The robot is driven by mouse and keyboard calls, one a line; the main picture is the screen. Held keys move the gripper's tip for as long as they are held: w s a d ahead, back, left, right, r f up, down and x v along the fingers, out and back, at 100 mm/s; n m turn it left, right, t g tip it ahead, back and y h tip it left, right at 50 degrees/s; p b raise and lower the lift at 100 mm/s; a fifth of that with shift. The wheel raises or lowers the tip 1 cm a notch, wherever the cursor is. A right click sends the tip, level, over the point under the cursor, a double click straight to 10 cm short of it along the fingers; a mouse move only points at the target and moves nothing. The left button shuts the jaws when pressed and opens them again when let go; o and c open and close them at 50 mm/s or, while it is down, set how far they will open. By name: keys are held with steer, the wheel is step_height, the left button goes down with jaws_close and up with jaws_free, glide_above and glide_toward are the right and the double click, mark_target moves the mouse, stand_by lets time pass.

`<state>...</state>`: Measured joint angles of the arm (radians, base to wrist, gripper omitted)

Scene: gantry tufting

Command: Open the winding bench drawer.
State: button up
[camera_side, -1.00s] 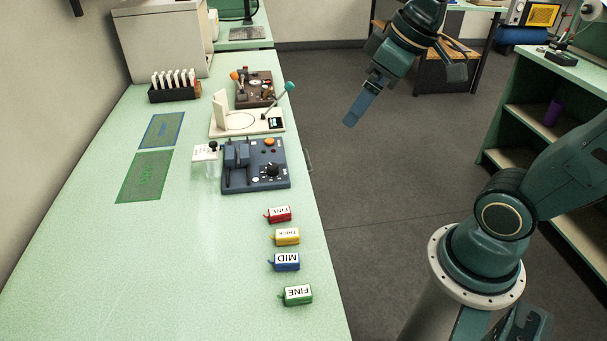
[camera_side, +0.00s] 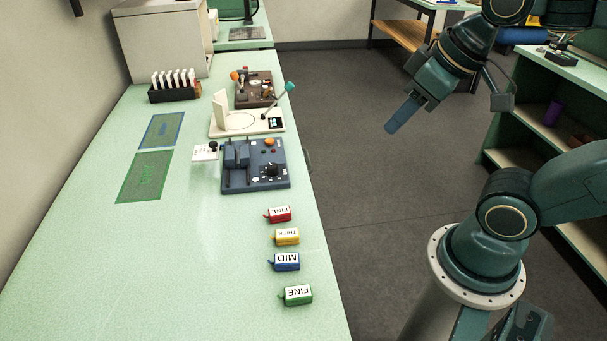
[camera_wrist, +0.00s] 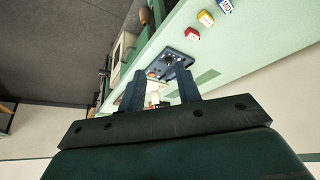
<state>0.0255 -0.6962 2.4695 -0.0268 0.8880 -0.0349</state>
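The winding bench has a pale green top (camera_side: 200,270) and runs along the left of the side view. A thin dark handle (camera_side: 309,160) sticks out from its right edge, level with the blue-grey machine; the drawer front below the edge is hidden in this view. My gripper (camera_side: 391,130) is over the grey floor, to the right of the handle and clear of the bench. In the wrist view its two dark blue fingers (camera_wrist: 160,90) stand apart with nothing held between them. The bench top (camera_wrist: 245,50) shows beyond them; I cannot make out the handle there.
On the bench stand a blue-grey machine (camera_side: 255,177), a white device (camera_side: 240,122) and a brown device (camera_side: 254,88). Red (camera_side: 278,214), yellow (camera_side: 287,237), blue (camera_side: 286,261) and green (camera_side: 297,295) labelled blocks lie near the right edge. Open floor (camera_side: 360,190) separates bench and arm.

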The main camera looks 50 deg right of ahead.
steer(key=w, duration=0.2)
steer(key=shift+w+d+r+n, duration=0.1)
steer(key=shift+w+r+n, duration=0.1)
steer(key=shift+w+n, duration=0.15)
jaws_close()
steer(key=w+d+f+n+g+y, duration=0.1)
steer(key=w+d+f+n, duration=0.2)
steer(key=w, duration=0.7)
steer(key=w+d+f+n+y, duration=0.25)
steer(key=w+d, duration=0.35)
steer(key=w, duration=0.4)
steer(key=w+d+f+n+y, duration=0.1)
steer(key=w+d+f, duration=0.2)
steer(key=d+f, duration=0.5)
steer(key=w+d+f+n+t+y, duration=0.1)
steer(key=w+d+f, duration=0.2)
steer(key=d+f, duration=0.5)
step_height(320, 180, down, 6)
steer(key=shift+d+f+n+y, duration=0.1)
steer(key=shift+d+n+y, duration=0.2)
steer(key=shift+y, duration=0.05)
